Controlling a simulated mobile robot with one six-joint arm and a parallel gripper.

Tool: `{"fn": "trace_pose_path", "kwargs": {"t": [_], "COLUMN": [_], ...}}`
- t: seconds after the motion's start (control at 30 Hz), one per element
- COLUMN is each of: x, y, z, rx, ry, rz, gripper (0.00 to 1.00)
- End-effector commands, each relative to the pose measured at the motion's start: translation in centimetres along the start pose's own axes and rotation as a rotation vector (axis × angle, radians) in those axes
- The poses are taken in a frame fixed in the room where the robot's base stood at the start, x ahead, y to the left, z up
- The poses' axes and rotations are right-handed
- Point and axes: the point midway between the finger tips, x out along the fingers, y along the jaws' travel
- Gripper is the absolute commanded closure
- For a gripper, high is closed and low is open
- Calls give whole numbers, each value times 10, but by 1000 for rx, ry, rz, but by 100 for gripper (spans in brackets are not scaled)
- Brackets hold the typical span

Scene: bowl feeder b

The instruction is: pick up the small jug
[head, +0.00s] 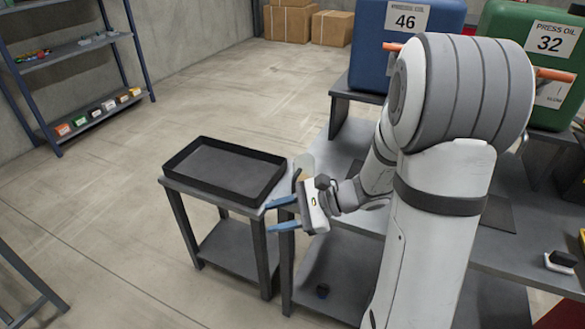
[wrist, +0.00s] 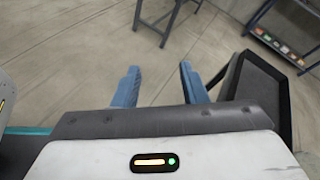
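A pale, see-through vessel with an amber tint (head: 304,164), which looks like the small jug, shows just behind my gripper in the head view. It is by the near edge of the grey workbench, and my gripper hides its lower part. My gripper (head: 268,217) has its two blue fingers apart and points left, in front of the vessel and not around it. In the wrist view the fingers (wrist: 159,70) are spread with only floor between them, and no jug shows.
A black tray (head: 179,182) sits on a small side table left of my gripper; its edge also shows in the wrist view (wrist: 258,90). Blue (head: 370,60) and green (head: 508,28) drums stand at the back. A shelf (head: 70,52) is far left. Open floor lies between.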

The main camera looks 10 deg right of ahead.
Motion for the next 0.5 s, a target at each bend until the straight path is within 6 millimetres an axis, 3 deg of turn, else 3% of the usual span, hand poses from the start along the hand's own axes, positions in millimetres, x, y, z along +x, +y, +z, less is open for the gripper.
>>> {"fn": "trace_pose_path", "kwargs": {"t": [0.03, 0.2, 0.33, 0.5], "x": [-2, -25, -43, -52], "y": [-15, -59, -74, -84], "z": [-26, -86, -119, -138], "rx": [102, 334, 427, 474], "ry": [-46, -165, -209, -233], "rz": [-106, -425, -577, -667], "gripper": [61, 61, 61, 61]}}
